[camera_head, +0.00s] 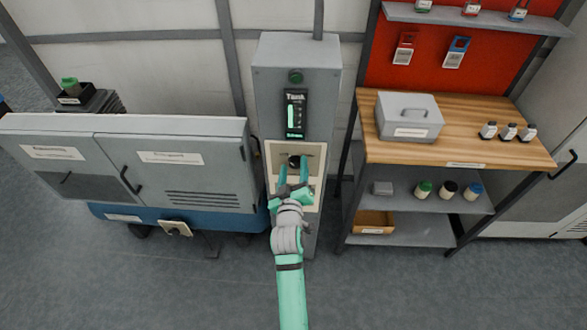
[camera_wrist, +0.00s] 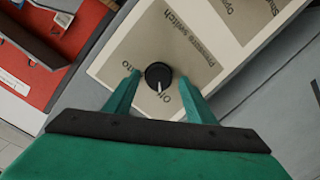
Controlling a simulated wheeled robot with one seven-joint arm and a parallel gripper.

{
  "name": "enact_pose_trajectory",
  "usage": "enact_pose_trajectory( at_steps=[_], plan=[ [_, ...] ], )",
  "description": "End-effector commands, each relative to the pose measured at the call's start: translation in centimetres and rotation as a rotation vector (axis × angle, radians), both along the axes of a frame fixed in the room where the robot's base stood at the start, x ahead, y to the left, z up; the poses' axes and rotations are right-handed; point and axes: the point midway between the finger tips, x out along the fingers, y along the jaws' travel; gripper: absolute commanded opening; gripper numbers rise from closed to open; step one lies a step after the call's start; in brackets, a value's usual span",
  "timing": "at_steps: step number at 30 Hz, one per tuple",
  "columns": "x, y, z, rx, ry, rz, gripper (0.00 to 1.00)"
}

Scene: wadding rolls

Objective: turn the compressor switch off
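The compressor switch is a round black knob (camera_head: 294,161) on a cream plate (camera_head: 276,152) on the front of a grey cabinet. The wrist view shows the knob (camera_wrist: 158,72) with a white mark pointing down the picture, near the partly covered "Off" lettering. The word "Auto" lies to its left and "Pressure switch" to its right. My gripper (camera_head: 294,164) is open in front of the plate. In the wrist view its two green fingers (camera_wrist: 159,78) appear on either side of the knob, with gaps. Whether the tips reach the knob's depth is unclear.
A tank gauge (camera_head: 294,113) and a green button (camera_head: 296,76) sit above the plate. A grey compressor housing (camera_head: 180,160) stands close on the left. A wooden-topped workbench (camera_head: 460,135) with a grey box (camera_head: 409,118) stands on the right. The floor in front is clear.

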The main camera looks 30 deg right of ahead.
Motion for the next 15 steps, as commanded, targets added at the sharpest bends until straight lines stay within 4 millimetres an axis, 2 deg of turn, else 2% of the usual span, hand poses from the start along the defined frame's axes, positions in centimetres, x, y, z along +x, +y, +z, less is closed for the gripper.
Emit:
enact_pose_trajectory(
  at_steps=[7, 15],
  plan=[
    [-1.3, 0.8, 0.1, -0.001, 0.001, 0.001, 0.5],
    [-5.4, 3.3, 0.6, 0.0, 0.002, 0.004, 0.5]
  ],
)
